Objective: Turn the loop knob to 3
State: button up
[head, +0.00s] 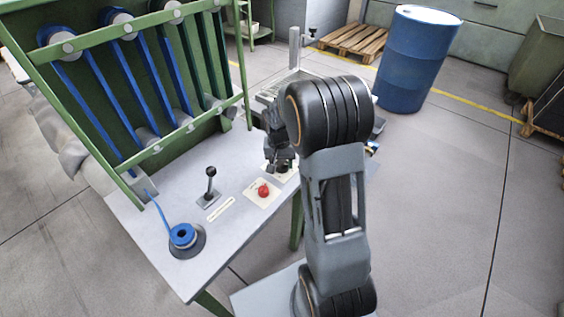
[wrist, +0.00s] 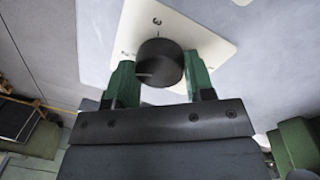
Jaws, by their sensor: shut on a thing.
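The black round loop knob (wrist: 160,62) sits on a cream plate (wrist: 205,40) in the wrist view. The plate has a "3" with a tick mark beyond the knob; other markings at the left are partly hidden. A pale line on the knob's face points to the left, not at the "3". My gripper (wrist: 160,82) has its green fingers on either side of the knob, shut on it. In the head view, my gripper (head: 281,165) is low over the tabletop, and my arm and gripper mostly hide the knob.
A red button (head: 263,190) on a pale plate is close to the gripper on the grey table (head: 150,215). A black lever (head: 210,185) and a blue spool (head: 183,236) stand farther left. A green frame (head: 145,95) with blue strips rises behind. A blue barrel (head: 412,60) stands on the floor.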

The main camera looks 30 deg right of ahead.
jog(key=m, duration=0.4)
jog(key=shift+w+m, duration=0.1)
jog(key=shift+m, duration=0.3)
jog(key=m, duration=0.3)
jog(key=shift+m, duration=0.3)
jog(key=m, duration=0.4)
jog(key=shift+d+r+y+p, duration=0.1)
jog(key=shift+y+p, duration=0.2)
jog(key=shift+m, duration=2.2)
jog(key=o, duration=0.9)
jog(key=r, duration=0.4)
jog(key=r+p, duration=0.1)
jog(key=r, duration=0.4)
jog(key=w+r, duration=0.1)
jog(key=r, duration=0.3)
jog(key=shift+d+r+p, duration=0.25)
jog(key=shift+r+p, duration=0.05)
jog(key=shift+r, duration=0.05)
